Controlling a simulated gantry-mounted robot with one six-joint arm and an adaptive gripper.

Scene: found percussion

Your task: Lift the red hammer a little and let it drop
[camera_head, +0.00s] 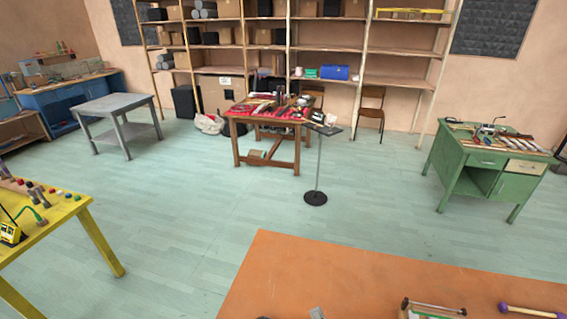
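I cannot make out a red hammer for certain in the head view. Several red items (280,111) lie in a cluttered group on the wooden table (237,120) at the middle back, too small to tell apart. My gripper does not show in this view, so its place relative to the hammer cannot be seen.
An orange table (330,270) fills the lower right; a purple-headed mallet (531,311) and a metal rod (434,307) lie there. A music stand (319,165) stands mid-floor. A yellow table (75,208) is left, a green desk (460,160) right. Open floor lies between.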

